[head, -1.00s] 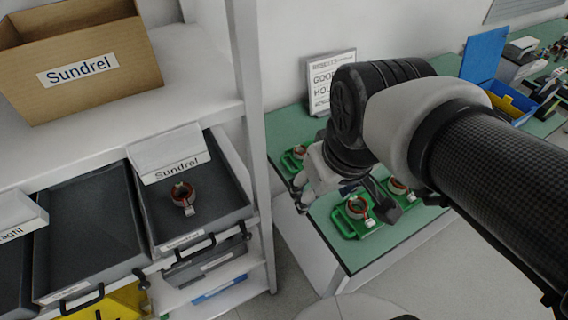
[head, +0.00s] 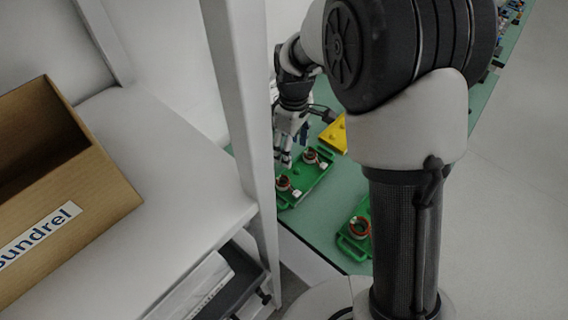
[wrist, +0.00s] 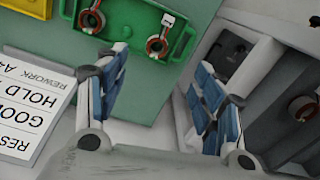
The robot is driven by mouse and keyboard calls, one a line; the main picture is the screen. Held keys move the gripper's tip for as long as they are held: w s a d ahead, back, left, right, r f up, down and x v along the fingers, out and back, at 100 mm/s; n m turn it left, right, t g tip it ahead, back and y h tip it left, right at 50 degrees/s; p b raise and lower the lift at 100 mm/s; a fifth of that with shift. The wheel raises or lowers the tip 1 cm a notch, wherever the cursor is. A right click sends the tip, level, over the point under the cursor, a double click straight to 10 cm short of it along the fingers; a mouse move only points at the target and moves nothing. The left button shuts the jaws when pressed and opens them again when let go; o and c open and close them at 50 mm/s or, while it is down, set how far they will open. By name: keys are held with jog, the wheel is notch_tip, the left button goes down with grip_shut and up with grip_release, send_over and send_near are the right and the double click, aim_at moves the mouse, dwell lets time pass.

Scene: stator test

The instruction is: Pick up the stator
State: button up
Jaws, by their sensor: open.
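Several stators, red-and-copper rings with a white tab, are in view. Two stators (head: 310,157) (head: 283,184) sit in a green tray (head: 297,197) on the bench. Another stator (head: 360,226) sits in a nearer green tray (head: 344,244), partly hidden by my arm. In the wrist view, two stators (wrist: 92,20) (wrist: 157,46) lie in the green tray (wrist: 128,22) at the top. One more stator (wrist: 303,108) shows in a dark bin at right. My gripper (wrist: 160,92) is open and empty, its blue-padded fingers apart; in the head view it (head: 285,155) is beside the two-stator tray.
A shelf post (head: 240,100) stands close left of my gripper. A cardboard box (head: 100,195) is on the shelf (head: 185,180). A yellow tray (head: 336,134) lies behind the green one. A printed sign (wrist: 28,112) is near the left finger in the wrist view.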

jog(key=b, duration=0.3)
send_over(290, 185)
jog(key=f, duration=1.1)
jog(key=shift+w+f, duration=0.1)
jog(key=shift+w, duration=0.2)
jog(key=f+b, duration=0.3)
jog(key=f, duration=0.2)
jog(key=shift+s+f, duration=0.1)
jog(key=shift+s, duration=0.1)
jog(key=c, duration=1.2)
